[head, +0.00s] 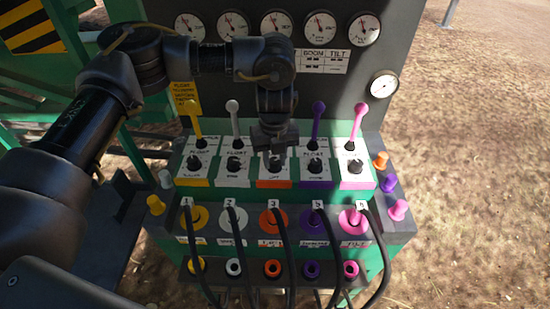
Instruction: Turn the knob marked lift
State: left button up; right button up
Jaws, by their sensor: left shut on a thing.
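The control panel (240,176) has a row of black knobs, each on a white plate with a coloured label below. My left gripper (275,152) points down at the middle knob (275,166), above the orange label, and is shut on it. The gripper hides the top of this knob and the lever behind it. The small lettering is too blurred for me to read "lift" with certainty. My right gripper is out of view.
Yellow (191,115), white (233,114), purple (317,118) and pink (358,121) levers stand behind the knobs, close to my left gripper. Numbered coloured hose couplings and black hoses (284,250) are in front. Gauges (320,27) line the upright board behind.

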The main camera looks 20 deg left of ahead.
aim_at(275, 161)
pick_arm(q)
jog(key=shift+r, duration=0.1)
jog(key=o, duration=1)
notch_tip(275, 161, up, 11)
jog(key=shift+f+b, duration=0.1)
jog(key=shift+b, duration=0.5)
